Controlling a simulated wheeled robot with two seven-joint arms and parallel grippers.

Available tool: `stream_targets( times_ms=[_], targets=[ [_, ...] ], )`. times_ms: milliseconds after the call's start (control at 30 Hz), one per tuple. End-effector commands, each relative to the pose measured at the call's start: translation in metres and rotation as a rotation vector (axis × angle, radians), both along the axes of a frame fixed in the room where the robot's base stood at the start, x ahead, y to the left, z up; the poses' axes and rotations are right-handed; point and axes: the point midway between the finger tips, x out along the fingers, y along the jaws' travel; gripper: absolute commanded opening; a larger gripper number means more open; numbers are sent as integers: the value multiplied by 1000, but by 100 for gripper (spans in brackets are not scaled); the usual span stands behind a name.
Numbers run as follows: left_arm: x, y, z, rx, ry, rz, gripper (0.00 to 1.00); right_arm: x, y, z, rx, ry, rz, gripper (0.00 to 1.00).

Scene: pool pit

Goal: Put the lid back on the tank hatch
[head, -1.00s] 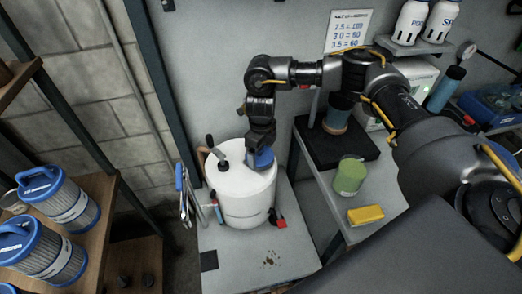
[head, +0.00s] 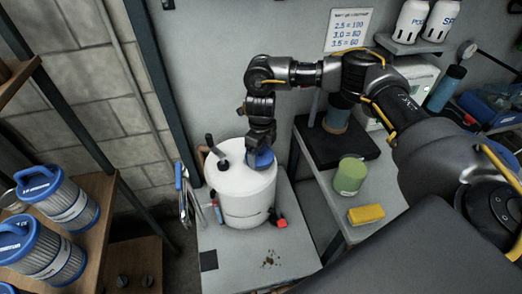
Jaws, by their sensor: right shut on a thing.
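The white tank (head: 245,200) stands upright on the grey bench. A blue lid (head: 262,160) is at the right side of the tank's top. My right gripper (head: 261,150) points down over it and is shut on it; the fingertips are mostly hidden by the wrist and the lid. I cannot tell whether the lid touches the tank, and the hatch opening is hidden. A dark handle with a black base (head: 220,158) rises from the top's left side. My left gripper is not in view.
Pliers (head: 184,190) hang left of the tank. A red-handled valve (head: 281,223) sticks out at its lower right. A green cup (head: 350,176) and a yellow sponge (head: 366,213) are on the right bench. Blue-capped filter cartridges (head: 60,195) stand on the left shelf. The bench front is mostly clear.

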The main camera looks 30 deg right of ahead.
Motion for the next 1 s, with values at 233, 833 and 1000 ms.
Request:
stream_targets(
  times_ms=[233,833,1000],
  targets=[
    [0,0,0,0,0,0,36,0,0,0,0,0,0,60],
    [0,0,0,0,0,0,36,0,0,1,0,0,0,100],
    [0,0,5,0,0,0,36,0,0,8,1,0,0,100]
  ],
)
